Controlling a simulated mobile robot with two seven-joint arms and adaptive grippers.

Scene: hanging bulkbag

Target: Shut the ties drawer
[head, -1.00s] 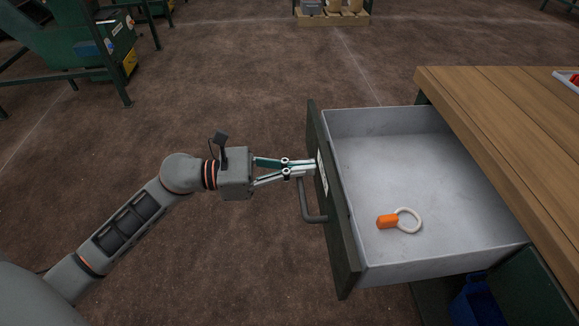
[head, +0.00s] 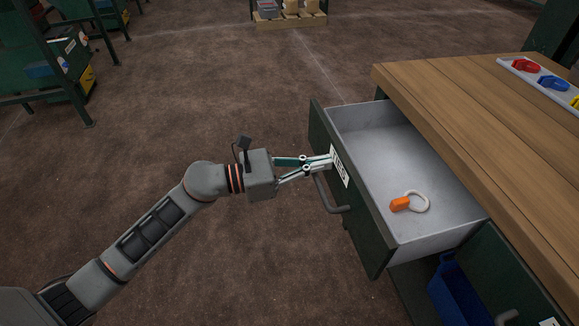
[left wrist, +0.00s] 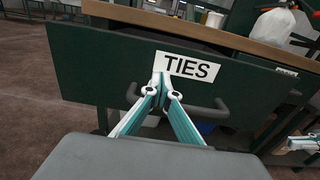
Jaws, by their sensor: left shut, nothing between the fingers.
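The ties drawer (head: 385,215) stands pulled out from the wooden-topped bench, its grey tray showing. Its dark green front has a handle (head: 331,200) and a white label, which reads TIES in the left wrist view (left wrist: 188,66). My left gripper (head: 330,162) is shut and empty, its fingertips at the front panel by the label, above the handle. It also shows in the left wrist view (left wrist: 160,80), just under the label. An orange tag with a white ring (head: 410,203) lies inside the drawer. My right gripper is not clearly seen in the head view.
The wooden bench top (head: 480,130) overhangs the drawer and holds a tray (head: 545,80) with red, blue and yellow items. A blue bin (head: 460,295) sits below the drawer. Green machinery (head: 60,70) stands at the far left. The floor on the left is open.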

